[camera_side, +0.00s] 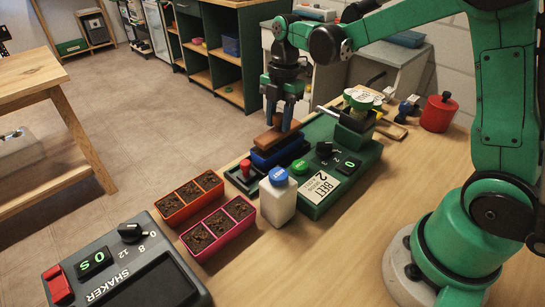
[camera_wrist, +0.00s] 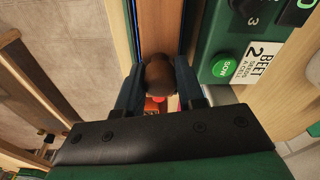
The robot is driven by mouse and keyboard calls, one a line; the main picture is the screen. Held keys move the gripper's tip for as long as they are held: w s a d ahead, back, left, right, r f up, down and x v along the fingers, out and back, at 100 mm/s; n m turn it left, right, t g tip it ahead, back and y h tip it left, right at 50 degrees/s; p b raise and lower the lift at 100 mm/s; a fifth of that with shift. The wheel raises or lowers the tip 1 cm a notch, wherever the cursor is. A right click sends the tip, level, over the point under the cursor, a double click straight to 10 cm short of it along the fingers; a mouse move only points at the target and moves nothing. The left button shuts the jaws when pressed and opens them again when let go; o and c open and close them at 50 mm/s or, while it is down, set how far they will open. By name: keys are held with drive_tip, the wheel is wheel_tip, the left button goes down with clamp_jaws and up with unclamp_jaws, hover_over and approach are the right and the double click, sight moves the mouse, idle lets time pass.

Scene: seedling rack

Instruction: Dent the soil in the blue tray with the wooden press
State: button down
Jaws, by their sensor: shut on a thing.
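The wooden press (camera_side: 276,137) is a long brown block with a round knob, seen at the middle of the side view. My gripper (camera_side: 281,122) points down over it and is shut on the knob (camera_wrist: 159,74), which sits between the fingers in the wrist view. The blue tray (camera_side: 281,156) lies directly under the press, lined up with it. Thin blue edges show beside the block in the wrist view. The press covers the soil, and I cannot tell whether it touches it.
A green seeder (camera_side: 343,187) marked BEET stands right of the blue tray. A red (camera_side: 171,208) and a pink tray (camera_side: 245,215) of soil, a white bottle (camera_side: 278,202) and a shaker (camera_side: 128,272) are in front. A red pot (camera_side: 438,113) stands behind. Bare tabletop lies at front right.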

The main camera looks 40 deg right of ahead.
drive_tip(key=shift+f, duration=0.55)
idle(1.3)
drive_tip(key=shift+r, duration=4)
drive_tip(key=shift+a, duration=0.15)
